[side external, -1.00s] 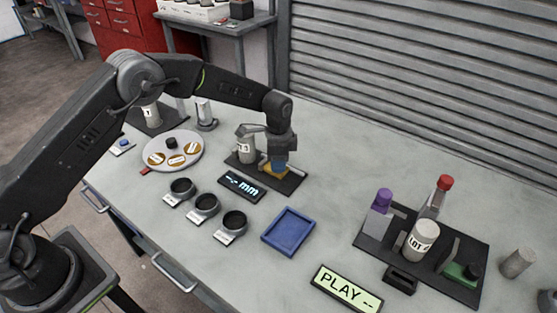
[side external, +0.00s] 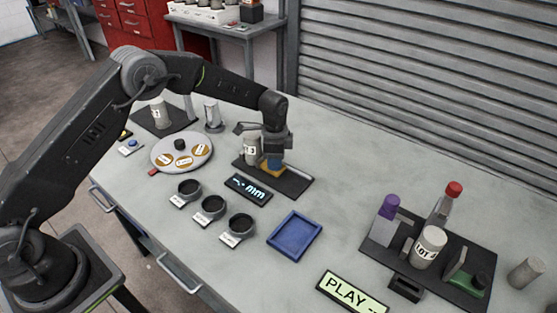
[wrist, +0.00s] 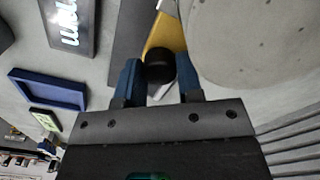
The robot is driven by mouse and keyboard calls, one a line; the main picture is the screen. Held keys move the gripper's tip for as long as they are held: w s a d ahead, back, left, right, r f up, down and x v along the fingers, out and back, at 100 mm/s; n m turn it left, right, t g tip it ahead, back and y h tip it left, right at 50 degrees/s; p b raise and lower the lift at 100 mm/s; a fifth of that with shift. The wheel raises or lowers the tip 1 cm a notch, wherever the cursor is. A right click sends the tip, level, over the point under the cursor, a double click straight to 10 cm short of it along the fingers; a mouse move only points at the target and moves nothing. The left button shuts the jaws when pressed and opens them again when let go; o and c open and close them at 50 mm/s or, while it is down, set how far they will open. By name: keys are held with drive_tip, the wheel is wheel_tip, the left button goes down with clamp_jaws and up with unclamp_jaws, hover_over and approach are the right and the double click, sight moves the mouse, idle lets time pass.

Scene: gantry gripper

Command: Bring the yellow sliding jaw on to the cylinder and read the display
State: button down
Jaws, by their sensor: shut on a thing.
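The yellow sliding jaw (side external: 265,171) stands on a dark gauge base (side external: 294,184); it also shows in the wrist view (wrist: 165,34). My gripper (side external: 275,164) is over it, its blue fingers (wrist: 160,78) shut on the jaw's black knob (wrist: 159,64). The grey cylinder (side external: 251,151) stands upright on the base just left of the jaw and looms large in the wrist view (wrist: 255,38). I cannot tell whether jaw and cylinder touch. The display (side external: 248,188) is lit with dashes and "mm"; no clear number is legible.
Three dark ring cups (side external: 213,206) and an empty blue tray (side external: 294,236) lie in front. A round plate with labelled discs (side external: 182,151) is at left. A dark board (side external: 378,244) with a LOT cylinder and bottles is at right, near a PLAY sign (side external: 352,291).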

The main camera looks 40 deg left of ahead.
drive_tip(key=c, duration=0.8)
unclamp_jaws()
drive_tip(key=shift+r, duration=6.95)
